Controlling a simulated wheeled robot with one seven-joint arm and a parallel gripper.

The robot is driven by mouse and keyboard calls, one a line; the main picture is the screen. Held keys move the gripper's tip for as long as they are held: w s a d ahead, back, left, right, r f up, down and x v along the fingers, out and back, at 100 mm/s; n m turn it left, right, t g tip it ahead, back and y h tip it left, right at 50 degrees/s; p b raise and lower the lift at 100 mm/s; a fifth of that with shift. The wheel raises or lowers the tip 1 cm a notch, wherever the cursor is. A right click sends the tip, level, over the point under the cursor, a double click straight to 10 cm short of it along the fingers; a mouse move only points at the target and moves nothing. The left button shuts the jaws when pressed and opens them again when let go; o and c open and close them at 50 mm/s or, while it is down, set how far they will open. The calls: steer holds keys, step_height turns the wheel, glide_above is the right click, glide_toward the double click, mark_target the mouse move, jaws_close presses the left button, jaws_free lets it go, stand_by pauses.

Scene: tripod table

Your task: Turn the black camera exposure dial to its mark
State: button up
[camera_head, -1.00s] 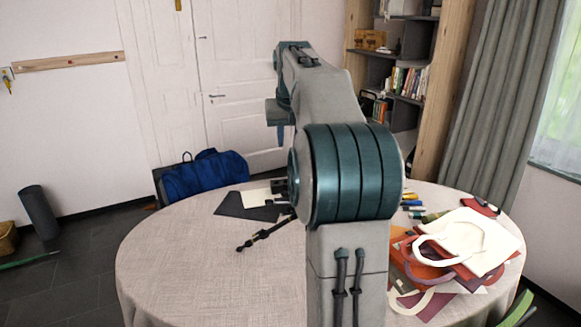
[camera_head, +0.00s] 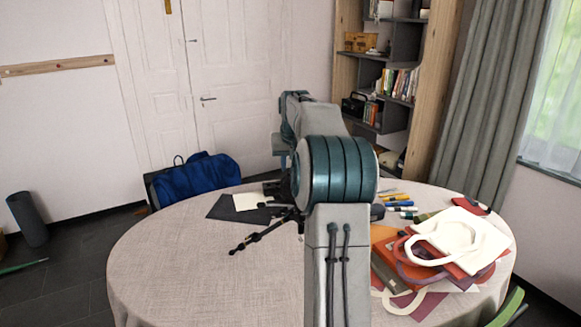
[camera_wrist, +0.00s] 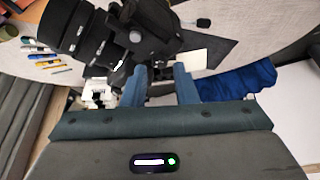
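The black camera (camera_wrist: 155,28) with a wide ribbed lens (camera_wrist: 68,26) fills the upper left of the wrist view. I cannot clearly pick out the exposure dial or its mark. In the head view my arm hides the gripper and most of the camera. A black tripod leg (camera_head: 262,236) reaches out to the left of my arm on the table.
The round table (camera_head: 180,270) has a pale cloth, clear at the front left. A dark sheet (camera_head: 224,209) and white paper (camera_head: 247,203) lie behind the tripod. Bags (camera_head: 475,238) and several markers (camera_head: 399,204) lie at the right. A blue bag (camera_head: 195,178) sits beyond the table.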

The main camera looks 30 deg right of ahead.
steer(key=shift+x, duration=0.85)
jaws_close()
steer(key=m+p, duration=0.1)
steer(key=m, duration=0.2)
steer(key=shift+w+a+r+g+h, duration=0.1)
steer(key=shift+a+g+h, duration=0.05)
steer(key=shift+g+h, duration=0.25)
steer(key=shift+w+a+m+g+h+p, duration=0.1)
steer(key=shift+m+g+h+p, duration=0.3)
steer(key=shift+m, duration=0.8)
steer(key=shift+w+m+g+h+p, duration=0.1)
steer(key=shift+m+g+h+p, duration=0.3)
steer(key=shift+m, duration=0.8)
